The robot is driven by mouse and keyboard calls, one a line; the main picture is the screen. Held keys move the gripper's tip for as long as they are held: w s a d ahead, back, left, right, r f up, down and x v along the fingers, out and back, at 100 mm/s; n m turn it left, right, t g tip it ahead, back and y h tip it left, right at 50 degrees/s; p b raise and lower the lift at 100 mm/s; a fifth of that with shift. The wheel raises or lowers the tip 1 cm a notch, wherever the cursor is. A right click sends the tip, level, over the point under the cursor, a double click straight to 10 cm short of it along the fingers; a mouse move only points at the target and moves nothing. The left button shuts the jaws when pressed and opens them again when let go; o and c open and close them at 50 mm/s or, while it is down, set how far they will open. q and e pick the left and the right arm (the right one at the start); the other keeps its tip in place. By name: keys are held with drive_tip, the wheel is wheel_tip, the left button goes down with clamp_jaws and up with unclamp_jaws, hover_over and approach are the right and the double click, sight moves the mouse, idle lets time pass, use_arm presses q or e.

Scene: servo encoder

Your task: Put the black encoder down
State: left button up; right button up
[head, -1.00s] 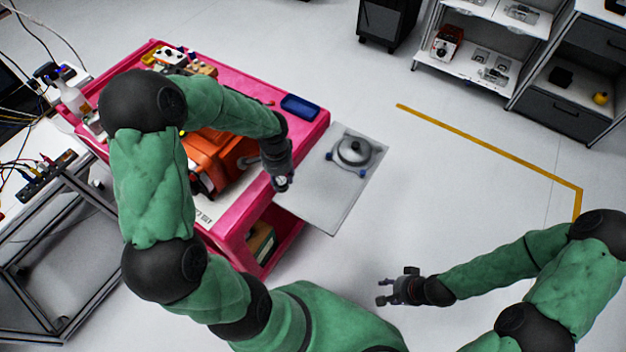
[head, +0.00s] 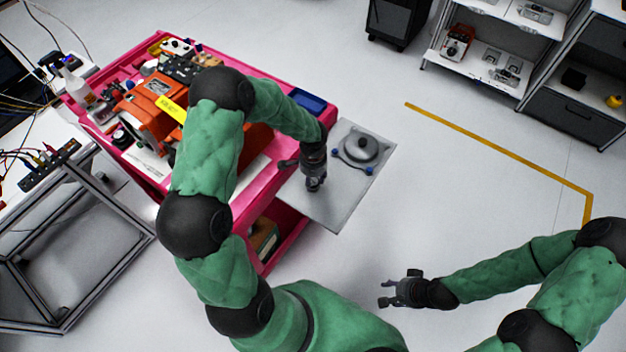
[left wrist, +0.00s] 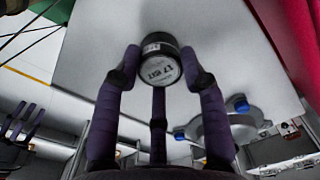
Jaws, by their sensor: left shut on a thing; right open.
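My left gripper (head: 314,186) is over the light grey plate (head: 335,205) at the right side of the pink cart. In the left wrist view its three fingers are closed around the black encoder (left wrist: 160,60), a short round cylinder with a grey labelled end. The plate (left wrist: 105,45) lies behind the encoder; I cannot tell whether they touch. In the head view the encoder is mostly hidden by the gripper. My right gripper (head: 385,292) is open and empty above the floor, away from the cart.
A round grey fixture with blue knobs (head: 361,148) stands on the plate, right of my left gripper. The pink cart (head: 255,190) carries an orange machine (head: 150,112), a blue tray (head: 303,102) and small parts. Bare plate lies in front of the fixture.

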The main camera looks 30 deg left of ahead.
sight(313, 181)
use_arm(q)
drive_tip(key=shift+f, duration=0.15)
drive_tip(key=o, duration=1.1)
drive_tip(key=shift+r, duration=0.4)
wheel_tip(313, 181, up, 12)
drive_tip(key=shift+f+p, duration=0.25)
drive_tip(key=shift+p, duration=1)
